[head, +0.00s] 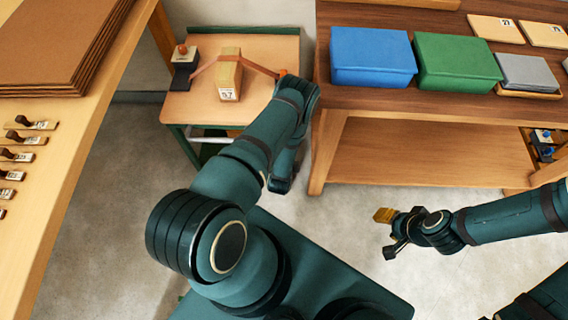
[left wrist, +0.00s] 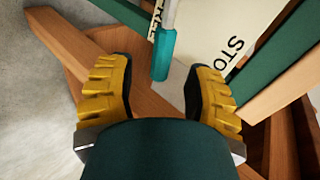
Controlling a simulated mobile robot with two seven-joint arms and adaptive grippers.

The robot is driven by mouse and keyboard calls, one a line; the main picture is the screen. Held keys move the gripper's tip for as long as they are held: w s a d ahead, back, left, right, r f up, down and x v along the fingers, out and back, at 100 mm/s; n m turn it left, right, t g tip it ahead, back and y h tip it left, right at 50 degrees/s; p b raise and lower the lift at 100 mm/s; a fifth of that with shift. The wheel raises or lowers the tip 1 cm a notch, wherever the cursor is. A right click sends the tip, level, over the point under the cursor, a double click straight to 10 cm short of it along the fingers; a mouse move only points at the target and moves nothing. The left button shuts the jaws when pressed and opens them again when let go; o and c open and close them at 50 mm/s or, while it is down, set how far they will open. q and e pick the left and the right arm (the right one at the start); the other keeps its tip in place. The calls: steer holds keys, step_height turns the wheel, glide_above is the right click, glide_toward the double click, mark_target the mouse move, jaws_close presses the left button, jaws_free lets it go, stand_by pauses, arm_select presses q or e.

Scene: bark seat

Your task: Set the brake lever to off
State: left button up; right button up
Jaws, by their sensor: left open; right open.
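In the left wrist view, a lever with a teal grip (left wrist: 164,55) on a grey metal rod hangs in front of a pale panel (left wrist: 218,32). The panel bears partly cut-off lettering, including "STO". I take this to be the brake lever. My left gripper (left wrist: 162,68) is open, its yellow fingers on either side of the teal grip's end. I cannot tell whether they touch it. In the head view my left arm hides the lever and the left fingers. My right gripper (head: 387,233) is open and empty above the floor at right.
A brown bench (head: 362,99) holds blue (head: 372,58) and green (head: 456,62) bins. Bare floor lies between.

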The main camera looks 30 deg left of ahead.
arm_select(q)
steer(key=v, duration=0.8)
steer(key=shift+r, duration=0.1)
steer(key=s+d+r+n+g+h, duration=0.3)
steer(key=d+r+n, duration=0.3)
steer(key=d+r, duration=0.2)
steer(key=s+d+r+n+g+h, duration=0.3)
steer(key=d+r+n+g+h, duration=0.2)
steer(key=d+r, duration=0.4)
steer(key=shift+d+r+n, duration=0.2)
steer(key=shift+r+n, duration=0.45)
steer(key=shift+n, duration=0.05)
